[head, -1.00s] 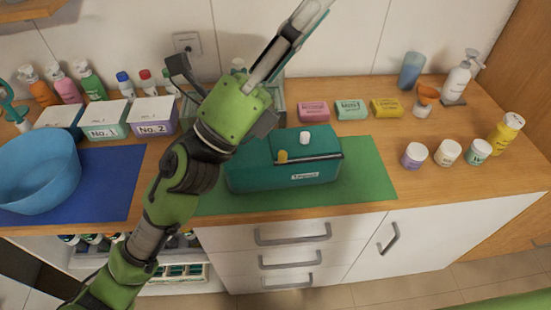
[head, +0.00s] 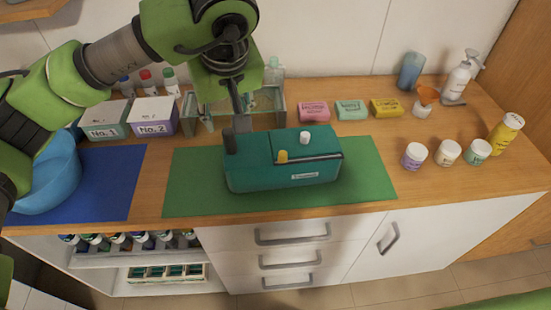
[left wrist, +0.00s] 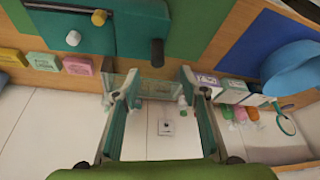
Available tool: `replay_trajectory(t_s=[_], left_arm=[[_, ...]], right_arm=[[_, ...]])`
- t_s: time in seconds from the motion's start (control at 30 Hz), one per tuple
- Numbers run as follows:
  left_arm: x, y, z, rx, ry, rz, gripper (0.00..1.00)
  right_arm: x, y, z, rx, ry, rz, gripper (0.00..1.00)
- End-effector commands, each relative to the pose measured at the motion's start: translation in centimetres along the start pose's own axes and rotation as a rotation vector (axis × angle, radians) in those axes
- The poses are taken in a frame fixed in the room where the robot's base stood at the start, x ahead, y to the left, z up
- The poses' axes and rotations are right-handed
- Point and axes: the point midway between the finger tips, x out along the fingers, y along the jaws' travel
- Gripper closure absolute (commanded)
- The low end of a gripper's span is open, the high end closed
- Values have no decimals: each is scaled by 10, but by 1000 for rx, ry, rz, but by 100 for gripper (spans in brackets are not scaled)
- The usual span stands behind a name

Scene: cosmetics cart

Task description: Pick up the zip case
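The zip case is a teal box-like case (head: 262,178) with a small label on its front, lying on the green mat (head: 373,182). A white cap and a yellow tab show on its top, and a dark upright piece stands at its left end. In the left wrist view the case (left wrist: 125,38) is at the top, beyond the fingertips. My left gripper (head: 238,110) points down at the back left end of the case. In the left wrist view its two fingers (left wrist: 158,88) are spread with nothing between them. My right gripper is out of view.
A clear glass box (head: 272,112) stands behind the case. Pink, green and yellow soap boxes (head: 351,110) and several white-lidded jars (head: 448,152) are to the right. The green mat's right part is clear.

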Motion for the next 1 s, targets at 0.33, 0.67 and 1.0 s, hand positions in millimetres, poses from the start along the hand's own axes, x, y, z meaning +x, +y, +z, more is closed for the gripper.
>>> replay_trajectory(t_s=[0.33,0.67,1.0], left_arm=[[58,-3,-2,0,1,-12,60],[88,0,-3,0,0,-9,60],[131,6,-7,0,0,-9,60]], right_arm=[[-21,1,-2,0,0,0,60],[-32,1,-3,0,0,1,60],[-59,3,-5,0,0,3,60]])
